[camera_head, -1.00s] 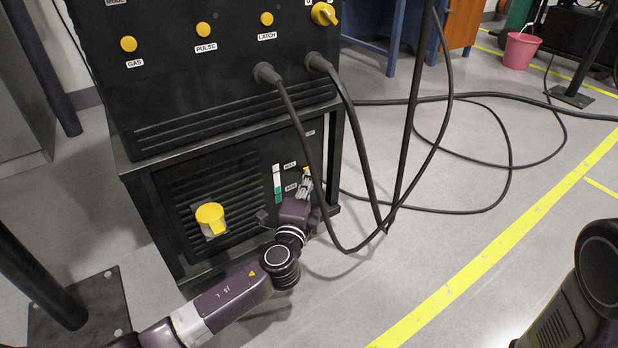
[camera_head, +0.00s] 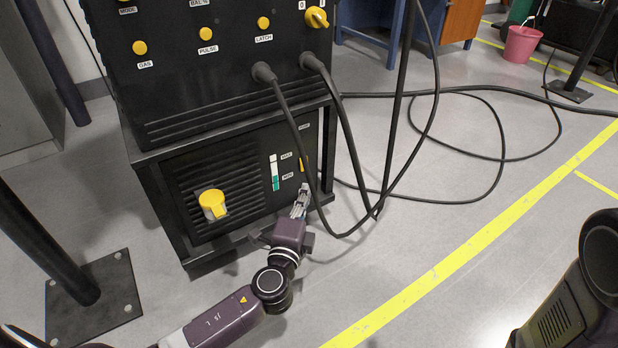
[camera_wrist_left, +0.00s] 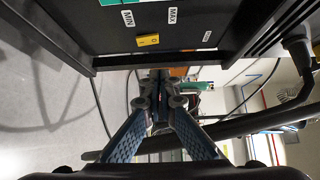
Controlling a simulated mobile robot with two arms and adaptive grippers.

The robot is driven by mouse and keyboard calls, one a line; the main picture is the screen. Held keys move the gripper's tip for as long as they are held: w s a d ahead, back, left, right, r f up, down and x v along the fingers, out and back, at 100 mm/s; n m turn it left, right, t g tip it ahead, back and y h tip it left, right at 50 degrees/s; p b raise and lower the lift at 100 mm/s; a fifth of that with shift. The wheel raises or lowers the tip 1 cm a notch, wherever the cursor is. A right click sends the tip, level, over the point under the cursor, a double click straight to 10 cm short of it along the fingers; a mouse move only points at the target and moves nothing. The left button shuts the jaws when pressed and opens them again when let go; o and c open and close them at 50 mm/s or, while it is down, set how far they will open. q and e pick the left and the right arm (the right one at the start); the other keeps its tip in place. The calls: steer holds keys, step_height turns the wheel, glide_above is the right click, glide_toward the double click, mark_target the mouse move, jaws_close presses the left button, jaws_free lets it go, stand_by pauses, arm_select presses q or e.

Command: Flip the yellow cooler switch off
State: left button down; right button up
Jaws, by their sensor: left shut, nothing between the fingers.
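The small yellow cooler switch (camera_head: 303,165) is on the right side of the black machine's lower panel, next to the white-and-green level gauge (camera_head: 274,172). In the left wrist view the switch (camera_wrist_left: 148,40) shows near the MIN and MAX labels, above the fingertips in the picture. I cannot tell which way it is set. My left gripper (camera_head: 302,196) is just below the switch in the head view, apart from it as far as I can see. Its fingers (camera_wrist_left: 160,90) are together and empty. My right gripper is not in view.
A large yellow knob (camera_head: 213,204) is left on the lower panel. Thick black cables (camera_head: 345,140) hang from the upper panel, looping close to the right of my left gripper. A post with a base plate (camera_head: 95,300) stands at left.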

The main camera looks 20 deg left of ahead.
arm_select(q)
steer(key=shift+s+d+r+p, duration=0.15)
steer(key=shift+s+p, duration=0.15)
steer(key=shift+s, duration=1.05)
